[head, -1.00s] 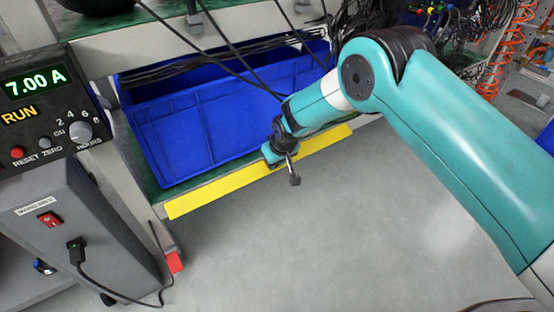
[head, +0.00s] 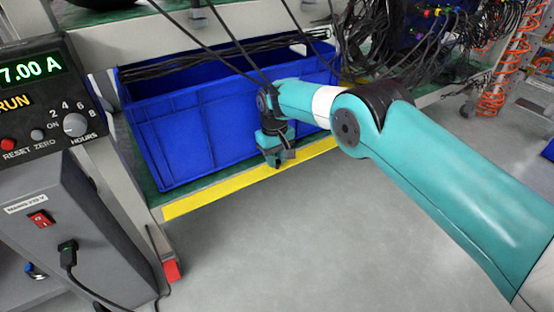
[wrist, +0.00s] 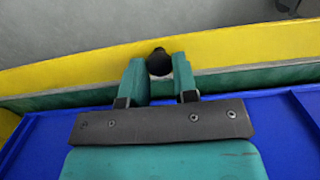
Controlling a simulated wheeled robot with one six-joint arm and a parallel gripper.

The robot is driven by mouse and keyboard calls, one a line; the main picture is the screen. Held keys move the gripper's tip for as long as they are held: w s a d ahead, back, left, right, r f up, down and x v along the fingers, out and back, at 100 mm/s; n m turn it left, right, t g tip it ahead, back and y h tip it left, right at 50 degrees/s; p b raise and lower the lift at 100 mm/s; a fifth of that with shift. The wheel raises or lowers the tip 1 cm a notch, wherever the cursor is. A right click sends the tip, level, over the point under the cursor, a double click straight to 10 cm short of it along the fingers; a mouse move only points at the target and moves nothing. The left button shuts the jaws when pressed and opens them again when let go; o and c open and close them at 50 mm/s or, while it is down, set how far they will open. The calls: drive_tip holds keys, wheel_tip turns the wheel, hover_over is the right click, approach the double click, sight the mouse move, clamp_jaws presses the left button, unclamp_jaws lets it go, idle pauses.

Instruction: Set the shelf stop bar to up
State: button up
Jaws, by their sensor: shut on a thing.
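The shelf stop bar is a long yellow strip (head: 215,195) along the front edge of the lower shelf, in front of a blue bin. In the wrist view, the yellow bar (wrist: 60,77) crosses the picture, with a green shelf strip between it and the bin. My gripper (head: 279,160) is at the bar's right half, pointing down. In the wrist view, my gripper (wrist: 159,72) has its two teal fingers on either side of a black knob (wrist: 159,61) on the bar and is shut on it. I cannot tell clearly whether the bar is raised.
The blue bin (head: 190,135) stands on the shelf close behind the bar, with black cables hanging over it. A grey power unit (head: 75,235) with a cable stands at the left. The grey floor (head: 290,250) in front is clear.

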drive_tip(key=shift+w, duration=0.1)
drive_tip(key=o, duration=0.9)
drive_tip(key=r+p, duration=0.1)
drive_tip(key=r, duration=0.1)
drive_tip(key=r+p, duration=0.1)
drive_tip(key=r, duration=0.4)
drive_tip(key=shift+w+a+r+p, duration=0.15)
drive_tip(key=shift+w+r+p, duration=0.1)
drive_tip(key=shift+p, duration=0.15)
drive_tip(key=shift+o, duration=0.2)
